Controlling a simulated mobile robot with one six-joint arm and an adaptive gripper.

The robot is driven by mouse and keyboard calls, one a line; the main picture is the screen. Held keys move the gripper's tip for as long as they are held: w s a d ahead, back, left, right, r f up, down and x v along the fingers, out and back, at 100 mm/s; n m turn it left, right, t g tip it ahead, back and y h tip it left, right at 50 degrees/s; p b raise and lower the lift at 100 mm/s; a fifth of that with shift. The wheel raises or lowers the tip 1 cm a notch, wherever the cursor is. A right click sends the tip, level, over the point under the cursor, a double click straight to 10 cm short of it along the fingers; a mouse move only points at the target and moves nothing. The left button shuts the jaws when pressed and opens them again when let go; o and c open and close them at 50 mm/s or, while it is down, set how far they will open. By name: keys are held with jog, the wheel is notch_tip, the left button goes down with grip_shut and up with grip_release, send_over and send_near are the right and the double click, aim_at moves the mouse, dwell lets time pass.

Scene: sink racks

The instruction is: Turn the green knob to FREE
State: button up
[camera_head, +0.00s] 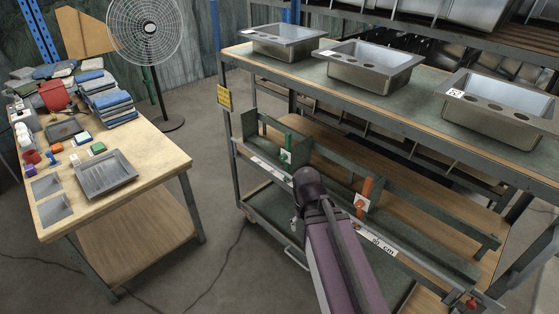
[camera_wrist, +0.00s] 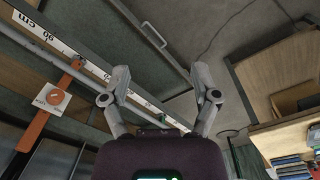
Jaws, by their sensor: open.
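The green knob (camera_head: 288,141) stands upright on a small white plate on the rack's front rail, in the head view. Its label is too small to read.
An orange handle (camera_head: 366,192) on a white plate sits further right on the rail; it also shows left of my fingers in the wrist view (camera_wrist: 42,125). Steel sinks (camera_head: 369,73) stand on the rack's top shelf. A cluttered wooden table (camera_head: 160,160) stands left, with open floor between.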

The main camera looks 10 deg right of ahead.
jog(key=w+f+m+h+b, duration=0.2)
jog(key=w+f+h+b, duration=0.15)
jog(key=w, duration=0.65)
jog(key=m+t+h+b, duration=0.7)
jog(key=h+b, duration=0.1)
jog(key=b, duration=0.3)
send_near(281, 159)
jog(key=v, duration=0.4)
jog(key=shift+s+r, duration=0.15)
jog(key=shift+r, duration=0.15)
jog(key=shift+d, duration=0.1)
jog(key=b+x, duration=0.5)
jog(key=x, duration=0.7)
jog(key=shift+f, duration=0.25)
jog(key=shift+x, duration=0.8)
jog(key=shift+r, duration=0.1)
jog(key=shift+c, duration=0.2)
